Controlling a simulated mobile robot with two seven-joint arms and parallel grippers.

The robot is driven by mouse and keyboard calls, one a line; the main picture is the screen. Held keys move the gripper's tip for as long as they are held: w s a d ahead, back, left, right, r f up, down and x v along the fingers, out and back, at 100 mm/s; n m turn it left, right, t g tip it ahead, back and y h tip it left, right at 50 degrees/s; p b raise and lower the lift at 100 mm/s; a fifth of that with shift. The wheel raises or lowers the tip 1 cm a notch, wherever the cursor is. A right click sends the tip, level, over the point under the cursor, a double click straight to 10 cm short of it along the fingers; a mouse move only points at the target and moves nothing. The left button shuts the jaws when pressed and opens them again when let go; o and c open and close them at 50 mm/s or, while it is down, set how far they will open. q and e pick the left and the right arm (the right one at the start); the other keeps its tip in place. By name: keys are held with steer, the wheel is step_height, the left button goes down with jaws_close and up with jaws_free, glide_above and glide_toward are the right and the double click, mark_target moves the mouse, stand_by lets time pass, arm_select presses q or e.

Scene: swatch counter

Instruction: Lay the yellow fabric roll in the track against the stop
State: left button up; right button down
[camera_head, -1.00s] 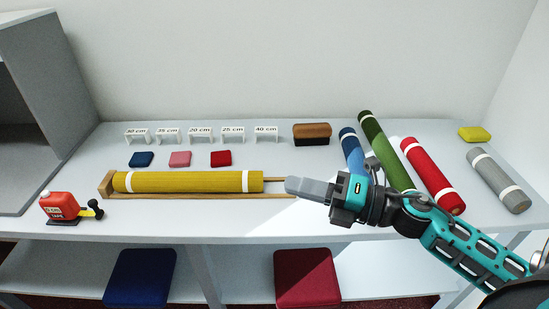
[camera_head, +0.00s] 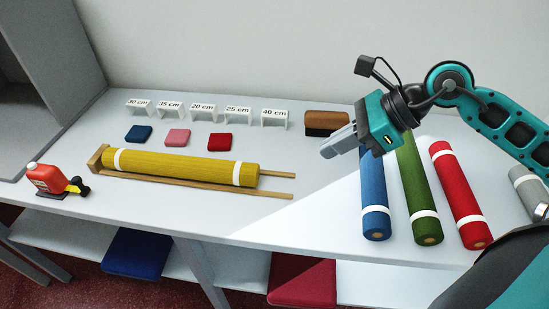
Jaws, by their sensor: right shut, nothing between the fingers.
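The yellow fabric roll (camera_head: 190,167) has a white band near each end. It lies lengthwise in the wooden track (camera_head: 277,194). The track's two rails stick out past the roll's right end. My right gripper (camera_head: 328,149) is shut and empty. It is up and to the right of the roll, apart from it, above the counter near the brown-topped block. My left gripper is not in view.
Blue (camera_head: 374,195), green (camera_head: 416,190) and red (camera_head: 461,195) rolls lie to the right, near my right arm. A grey roll (camera_head: 526,188) is partly hidden. Length signs (camera_head: 203,112) and swatches (camera_head: 177,138) are behind the track.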

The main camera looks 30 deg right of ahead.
mark_target(254, 170)
steer(key=x, duration=0.9)
steer(key=shift+w+a+f, duration=0.15)
steer(key=shift+a, duration=0.1)
steer(key=shift+w+a+f, duration=0.1)
steer(key=shift+w+a, duration=0.8)
steer(key=shift+a, duration=0.25)
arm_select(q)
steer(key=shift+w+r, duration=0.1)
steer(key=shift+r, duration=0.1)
arm_select(e)
steer(key=shift+w+a+f, duration=0.1)
steer(key=shift+w+a, duration=0.25)
steer(key=shift+a, duration=0.15)
steer(key=shift+w+a, duration=0.35)
steer(key=shift+a, duration=0.05)
steer(key=shift+w+a, duration=0.25)
steer(key=shift+a, duration=0.25)
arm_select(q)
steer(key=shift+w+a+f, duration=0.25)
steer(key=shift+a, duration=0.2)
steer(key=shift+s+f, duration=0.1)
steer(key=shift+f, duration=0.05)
